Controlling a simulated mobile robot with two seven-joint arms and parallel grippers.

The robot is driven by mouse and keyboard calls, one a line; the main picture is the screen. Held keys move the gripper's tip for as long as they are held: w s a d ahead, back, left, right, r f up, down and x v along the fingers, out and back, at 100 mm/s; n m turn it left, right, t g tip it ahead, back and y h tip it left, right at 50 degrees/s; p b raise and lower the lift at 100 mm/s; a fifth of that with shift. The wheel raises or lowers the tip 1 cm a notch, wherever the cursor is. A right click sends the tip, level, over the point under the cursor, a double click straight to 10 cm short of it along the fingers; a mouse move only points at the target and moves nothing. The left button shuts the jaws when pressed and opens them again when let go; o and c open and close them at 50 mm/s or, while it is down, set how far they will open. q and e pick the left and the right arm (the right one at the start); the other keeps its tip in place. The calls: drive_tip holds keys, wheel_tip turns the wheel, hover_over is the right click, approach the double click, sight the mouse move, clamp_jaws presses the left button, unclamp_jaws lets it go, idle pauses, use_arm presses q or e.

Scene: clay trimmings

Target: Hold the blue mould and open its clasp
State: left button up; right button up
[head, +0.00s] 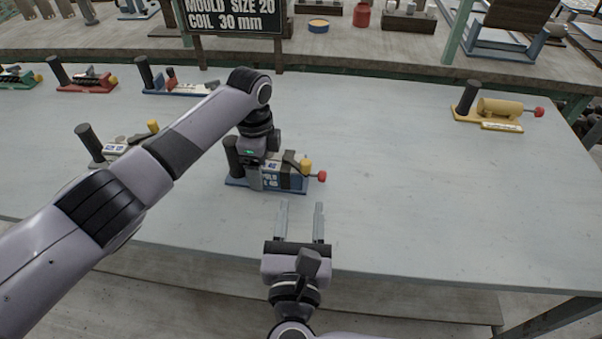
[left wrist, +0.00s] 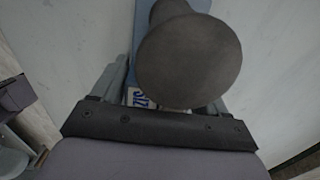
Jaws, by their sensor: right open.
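The blue mould (head: 296,182) lies near the table's front, with a blue base and grey-blue body. It has a black post at its left end, a dark lever with a yellow knob (head: 305,165), and a red knob (head: 322,176) at its right end. My left gripper (head: 254,180) is down at its left part. In the left wrist view, the post's round black top (left wrist: 190,60) rises between the fingers and hides much of the mould; whether they press on anything is not clear. My right gripper (head: 301,206) is open and empty, just in front of the mould.
A second blue mould (head: 175,88) lies behind my left arm, with red (head: 88,82) and green moulds further left. A whitish mould (head: 115,150) is partly hidden by that arm. A yellow mould (head: 497,112) lies far right. A sign (head: 235,18) stands behind. The table's middle right is clear.

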use_arm(q)
drive_tip(key=o, duration=0.3)
drive_tip(key=shift+o, duration=0.2)
drive_tip(key=shift+r, duration=0.1)
